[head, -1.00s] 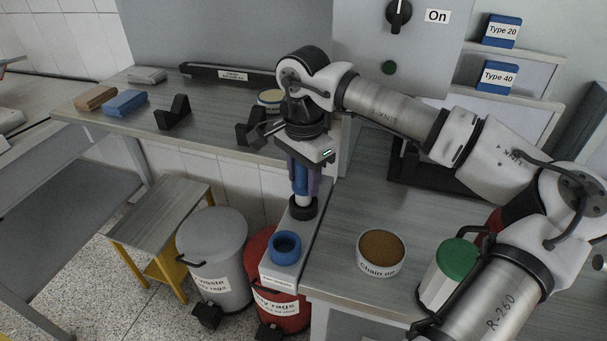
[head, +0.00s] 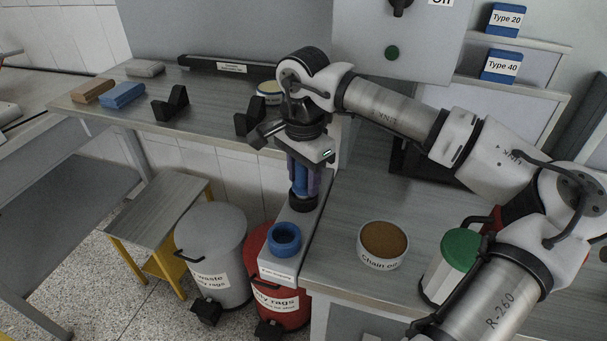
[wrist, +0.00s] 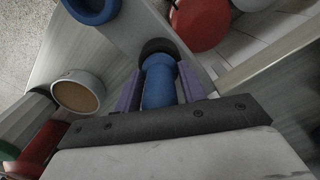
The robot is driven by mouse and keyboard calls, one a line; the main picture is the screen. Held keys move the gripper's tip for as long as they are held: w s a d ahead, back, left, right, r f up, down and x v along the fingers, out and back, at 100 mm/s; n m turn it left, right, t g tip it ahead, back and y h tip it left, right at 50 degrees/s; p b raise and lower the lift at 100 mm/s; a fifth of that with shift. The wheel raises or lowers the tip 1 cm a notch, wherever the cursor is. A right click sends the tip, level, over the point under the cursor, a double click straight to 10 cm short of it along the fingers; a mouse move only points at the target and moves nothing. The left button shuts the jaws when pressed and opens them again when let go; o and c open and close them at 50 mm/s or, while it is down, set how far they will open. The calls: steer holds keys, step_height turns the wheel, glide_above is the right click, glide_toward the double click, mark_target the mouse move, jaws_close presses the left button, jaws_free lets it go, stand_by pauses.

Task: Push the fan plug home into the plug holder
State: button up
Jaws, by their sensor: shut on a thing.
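The fan plug (head: 301,178) is a blue cylinder standing upright under my wrist. It also shows in the wrist view (wrist: 158,86). My gripper (head: 304,188) is shut on it, with a purple finger on each side. The plug's lower end meets a black ring (head: 303,204), which I take as the plug holder, on a grey bracket (head: 278,268). The ring shows beyond the plug in the wrist view (wrist: 158,46). The plug's white lower part is hidden, apparently inside the ring. I cannot tell whether it is fully seated.
A blue ring (head: 284,234) sits nearer on the same bracket. A chain oil tin (head: 382,242) and a green-lidded container (head: 455,262) stand on the bench to the right. Below are a grey bin (head: 212,240) and a red bin (head: 265,300). Black cradles stand on the back bench.

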steer(key=shift+f, duration=0.15)
steer(key=o, duration=1.2)
step_height(320, 180, up, 14)
steer(key=shift+b, duration=0.45)
